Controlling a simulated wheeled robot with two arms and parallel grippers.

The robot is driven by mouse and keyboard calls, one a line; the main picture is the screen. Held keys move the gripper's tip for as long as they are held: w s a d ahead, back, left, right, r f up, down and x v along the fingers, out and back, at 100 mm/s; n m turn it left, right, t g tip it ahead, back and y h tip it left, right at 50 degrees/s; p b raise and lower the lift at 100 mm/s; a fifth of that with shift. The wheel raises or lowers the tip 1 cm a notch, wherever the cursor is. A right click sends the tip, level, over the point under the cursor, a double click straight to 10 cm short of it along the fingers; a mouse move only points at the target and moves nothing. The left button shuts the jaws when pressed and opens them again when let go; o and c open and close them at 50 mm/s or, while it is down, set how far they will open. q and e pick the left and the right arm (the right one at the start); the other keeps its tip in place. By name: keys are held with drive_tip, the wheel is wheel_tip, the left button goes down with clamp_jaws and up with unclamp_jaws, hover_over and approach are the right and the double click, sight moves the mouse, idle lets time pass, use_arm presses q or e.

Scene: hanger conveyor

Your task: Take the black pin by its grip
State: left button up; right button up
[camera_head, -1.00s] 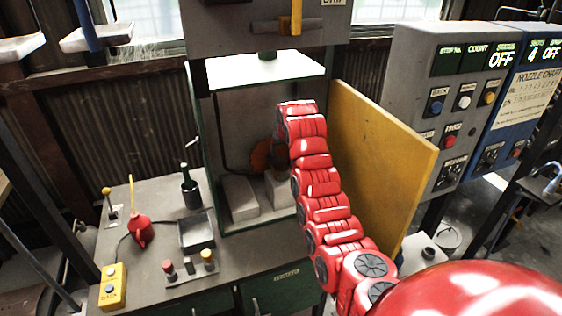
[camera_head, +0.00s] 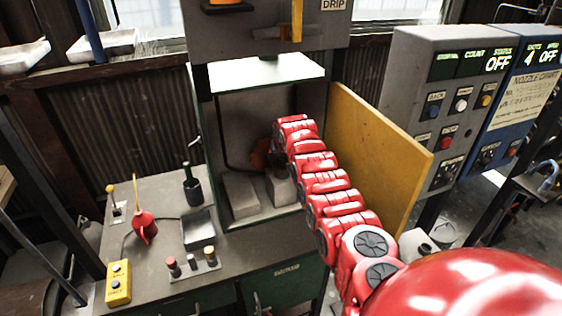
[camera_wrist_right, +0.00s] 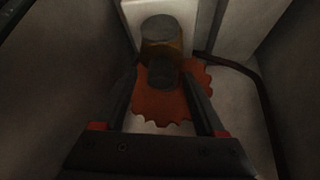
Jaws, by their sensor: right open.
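A dark cylindrical knob (camera_wrist_right: 162,75), which looks like the grip of the black pin, stands in front of an orange toothed disc (camera_wrist_right: 180,100) in the right wrist view. My right gripper (camera_wrist_right: 160,70) is open, with one finger on each side of the knob. Whether the fingers touch it I cannot tell. In the head view my red right arm reaches into the open cabinet. The orange disc (camera_head: 260,156) shows partly there, and the pin cannot be made out behind my arm. My left gripper is not in view.
The cabinet's grey walls (camera_head: 238,120) are close around my right gripper. Pale blocks (camera_head: 240,193) lie on its floor. A yellow panel (camera_head: 385,155) stands right of my arm. A dark curved hose (camera_wrist_right: 240,68) runs right of the disc.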

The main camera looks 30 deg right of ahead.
drive_tip(key=shift+w+f, duration=0.1)
drive_tip(key=shift+f, duration=0.15)
clamp_jaws()
idle(0.3)
